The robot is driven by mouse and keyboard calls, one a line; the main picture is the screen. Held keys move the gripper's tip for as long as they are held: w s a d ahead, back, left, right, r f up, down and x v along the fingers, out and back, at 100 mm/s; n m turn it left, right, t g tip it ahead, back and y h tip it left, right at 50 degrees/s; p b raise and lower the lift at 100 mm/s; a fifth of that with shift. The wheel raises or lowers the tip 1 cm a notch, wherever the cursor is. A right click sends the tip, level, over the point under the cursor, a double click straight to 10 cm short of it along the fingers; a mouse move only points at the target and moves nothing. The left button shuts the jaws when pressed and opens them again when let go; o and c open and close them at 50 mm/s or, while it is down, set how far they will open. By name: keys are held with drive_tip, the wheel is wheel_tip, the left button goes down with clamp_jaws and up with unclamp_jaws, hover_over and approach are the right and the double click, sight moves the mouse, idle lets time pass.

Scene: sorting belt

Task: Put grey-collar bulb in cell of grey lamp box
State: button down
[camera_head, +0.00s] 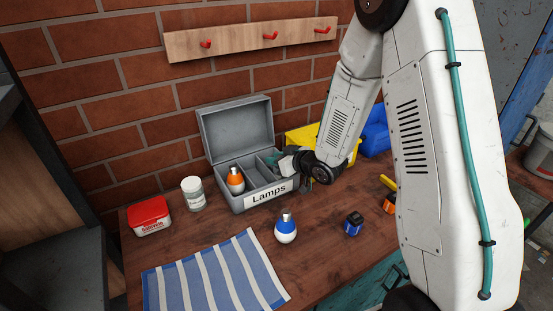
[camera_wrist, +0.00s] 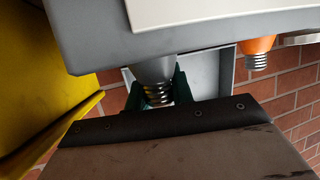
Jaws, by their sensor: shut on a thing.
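The grey lamp box (camera_head: 238,204), labelled "Lamps", stands open on the bench with its lid tilted back. My gripper (camera_head: 273,159) is at the box's right-hand cell. In the wrist view my gripper (camera_wrist: 158,94) has its dark green fingers shut around the metal screw base of the grey-collar bulb (camera_wrist: 153,70). The bulb's screw base points up out of the box, and its lower part is hidden behind the box's front wall (camera_wrist: 110,38). I cannot tell whether it touches the cell floor. An orange-collar bulb (camera_head: 235,182) stands in the left cell, also visible in the wrist view (camera_wrist: 260,46).
A blue-collar bulb (camera_head: 285,230) stands on the bench in front of the box. A blue-black block (camera_head: 353,224), red tin (camera_head: 149,216), white jar (camera_head: 193,193) and striped cloth (camera_head: 215,277) lie around. A yellow bin (camera_head: 303,137) is close behind my gripper.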

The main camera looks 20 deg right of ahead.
drive_tip(key=c, duration=1.1)
unclamp_jaws()
drive_tip(key=shift+f, duration=0.1)
drive_tip(key=s+d+r+m+g+h, duration=0.2)
drive_tip(key=s+d+r+h, duration=0.25)
drive_tip(key=s+r, duration=0.4)
drive_tip(key=s+d+r+m+g+h, duration=0.2)
drive_tip(key=s+d+r+g+h, duration=0.15)
drive_tip(key=s+d+r, duration=0.5)
drive_tip(key=s+a+r+g, duration=0.1)
drive_tip(key=s+a, duration=0.2)
drive_tip(key=s, duration=0.4)
drive_tip(key=s+a+r+g+y, duration=0.1)
drive_tip(key=s+a+r+g, duration=0.1)
drive_tip(key=s, duration=0.6)
drive_tip(key=s+a+r+m+g+y, duration=0.1)
drive_tip(key=s+a+r+g, duration=0.1)
drive_tip(key=s+a, duration=0.2)
drive_tip(key=shift+s+a+r+g, duration=0.1)
drive_tip(key=shift+s+a+g, duration=0.05)
drive_tip(key=shift+s, duration=0.8)
drive_tip(key=shift+s+a+r+g, duration=0.1)
drive_tip(key=shift+s+a, duration=0.05)
drive_tip(key=shift+s, duration=0.8)
